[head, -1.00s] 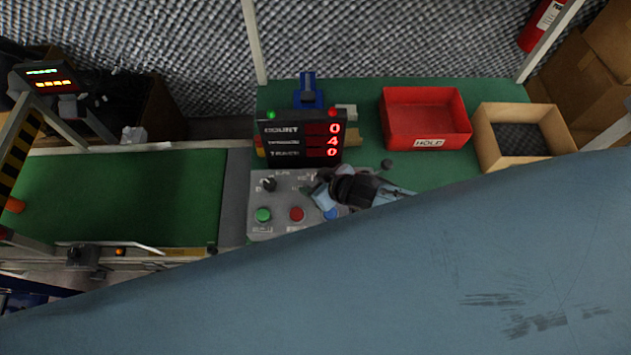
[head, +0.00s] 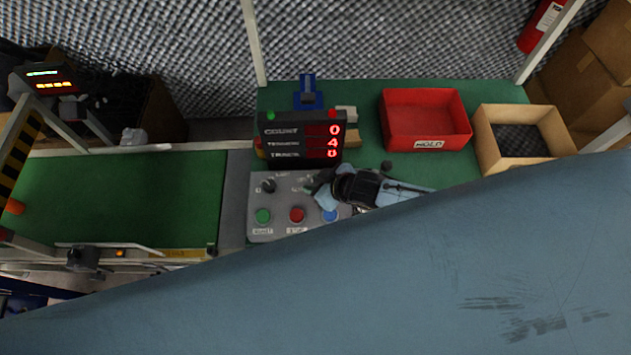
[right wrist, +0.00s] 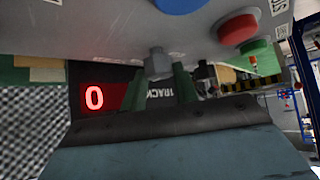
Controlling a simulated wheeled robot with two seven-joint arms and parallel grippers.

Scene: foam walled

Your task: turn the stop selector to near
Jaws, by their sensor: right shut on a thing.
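The grey control panel (head: 258,230) stands at the front of the green bench in the head view. It carries two selectors along its back and green, red and blue buttons in front. My right gripper (head: 315,184) is over the right selector, which it hides in the head view. In the right wrist view, my right gripper (right wrist: 159,82) is shut on a grey selector knob (right wrist: 157,62), taken to be the stop selector; its label and pointing direction cannot be read. The other, black selector (head: 268,185) is free, left of my gripper. My left gripper is not in view.
The counter display (head: 290,150) stands just behind the panel. The blue button (head: 330,214) is close to my right gripper. A red HOLD bin (head: 430,144) and a wooden box (head: 553,148) stand to the right. A green belt (head: 110,200) lies left.

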